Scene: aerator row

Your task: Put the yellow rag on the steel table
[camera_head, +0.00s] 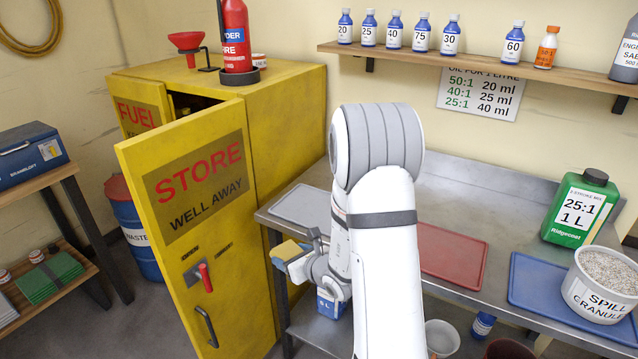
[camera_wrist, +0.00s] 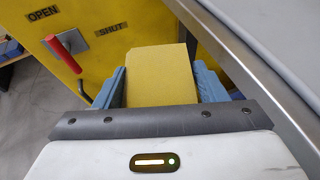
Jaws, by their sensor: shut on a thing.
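The yellow rag (camera_head: 287,250) is a flat folded piece held in my gripper (camera_head: 296,262), just left of the steel table's left end. In the wrist view the rag (camera_wrist: 160,76) sits between the two blue fingers of my gripper (camera_wrist: 160,88), which are shut on it. The steel table (camera_head: 480,195) has a grey top and a raised back. Its edge (camera_wrist: 245,75) runs along the right in the wrist view. My arm hides part of the tabletop in the head view.
The yellow cabinet (camera_head: 285,130) stands at left with its STORE door (camera_head: 190,270) swung open near my gripper. On the table are a grey mat (camera_head: 300,205), a red mat (camera_head: 455,255), a blue mat (camera_head: 540,285), a green jug (camera_head: 580,208) and a granule tub (camera_head: 600,290).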

